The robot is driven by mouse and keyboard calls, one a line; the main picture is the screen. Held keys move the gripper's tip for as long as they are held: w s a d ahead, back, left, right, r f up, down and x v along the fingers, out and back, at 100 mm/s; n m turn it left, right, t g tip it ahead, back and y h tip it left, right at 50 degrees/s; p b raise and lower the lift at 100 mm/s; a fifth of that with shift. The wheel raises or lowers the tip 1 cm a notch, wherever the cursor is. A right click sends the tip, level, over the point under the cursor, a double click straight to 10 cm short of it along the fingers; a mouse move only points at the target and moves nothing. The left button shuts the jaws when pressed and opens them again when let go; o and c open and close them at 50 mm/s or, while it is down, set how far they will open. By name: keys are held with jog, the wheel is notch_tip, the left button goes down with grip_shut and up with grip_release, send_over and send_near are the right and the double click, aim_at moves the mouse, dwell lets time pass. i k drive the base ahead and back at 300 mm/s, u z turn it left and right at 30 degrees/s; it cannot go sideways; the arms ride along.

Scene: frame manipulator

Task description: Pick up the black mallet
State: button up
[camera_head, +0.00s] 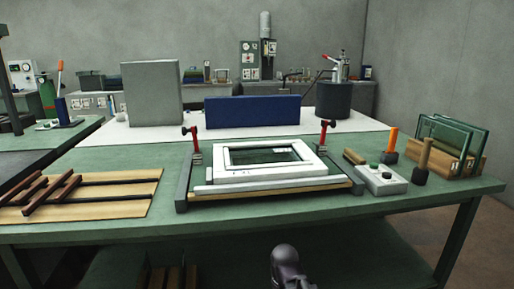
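Two upright mallets stand at the right of the green table. One has a tan wooden handle and a black head (420,177), next to the glass rack. The other has an orange handle (392,137) and a dark head (388,157), a little farther back and to the left. Both stand head down on the tabletop. A dark rounded part of my arm shows at the bottom centre, in front of the table edge and well apart from both mallets. I cannot make out gripper fingers in this view.
A white frame (224,178) lies in a clamping jig at the table's middle. A grey button box (381,180) sits left of the black-headed mallet. The rack (450,161) holding glass panes is close on its right. Wooden strips on a board (110,204) lie at left.

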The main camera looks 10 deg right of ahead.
aim_at(420, 175)
jog(key=z, duration=1.1)
jog(key=k, duration=0.65)
jog(key=z, duration=0.25)
jog(key=i, duration=1.05)
jog(key=u, duration=0.15)
